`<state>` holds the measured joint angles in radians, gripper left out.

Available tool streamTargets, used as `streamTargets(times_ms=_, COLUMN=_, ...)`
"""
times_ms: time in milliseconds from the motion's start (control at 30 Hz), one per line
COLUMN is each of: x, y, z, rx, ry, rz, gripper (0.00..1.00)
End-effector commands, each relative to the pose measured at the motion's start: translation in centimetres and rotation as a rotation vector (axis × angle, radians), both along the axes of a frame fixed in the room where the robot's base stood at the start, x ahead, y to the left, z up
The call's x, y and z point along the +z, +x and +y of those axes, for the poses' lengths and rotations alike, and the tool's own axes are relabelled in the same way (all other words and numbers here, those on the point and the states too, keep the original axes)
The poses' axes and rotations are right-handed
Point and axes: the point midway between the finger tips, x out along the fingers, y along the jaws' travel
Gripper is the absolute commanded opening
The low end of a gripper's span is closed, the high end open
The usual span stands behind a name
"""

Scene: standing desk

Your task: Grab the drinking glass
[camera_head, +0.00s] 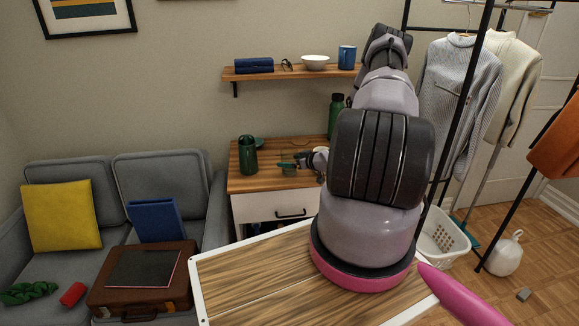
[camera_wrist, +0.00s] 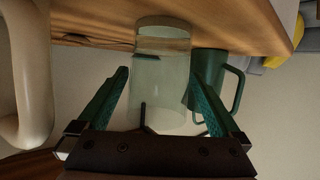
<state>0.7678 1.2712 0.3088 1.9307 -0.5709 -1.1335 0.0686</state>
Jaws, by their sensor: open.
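The drinking glass (camera_wrist: 162,85) is clear and slightly greenish, and stands on the wooden top of a small cabinet. The wrist view shows it upside down, with the tabletop at the top. My gripper (camera_wrist: 160,77) is open, its two green fingers on either side of the glass, with gaps showing between fingers and glass. In the head view my gripper (camera_head: 292,160) reaches over the cabinet top from the right, and the glass (camera_head: 288,170) is small and hard to make out there.
A dark green mug (camera_wrist: 212,78) stands close beside the glass; it also shows in the head view (camera_head: 247,157). A pale rounded object (camera_wrist: 36,75) is near on the other side. A green bottle (camera_head: 336,112) stands at the back of the cabinet (camera_head: 262,208), under a wall shelf (camera_head: 270,75).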

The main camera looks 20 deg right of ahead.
Motion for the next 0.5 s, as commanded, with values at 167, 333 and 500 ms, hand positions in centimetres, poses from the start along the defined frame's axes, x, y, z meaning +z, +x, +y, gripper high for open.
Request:
streamTargets(times_ms=167, x=-1.0, y=2.6, z=0.8, rx=0.002, ry=-0.001, rz=0.000, gripper=1.00)
streamTargets(times_ms=333, x=-1.4, y=3.6, z=1.1, rx=0.000, ry=0.000, rz=0.001, gripper=1.00)
streamTargets(times_ms=500, x=-1.4, y=3.6, z=1.1, rx=-0.001, ry=-0.001, rz=0.001, gripper=1.00)
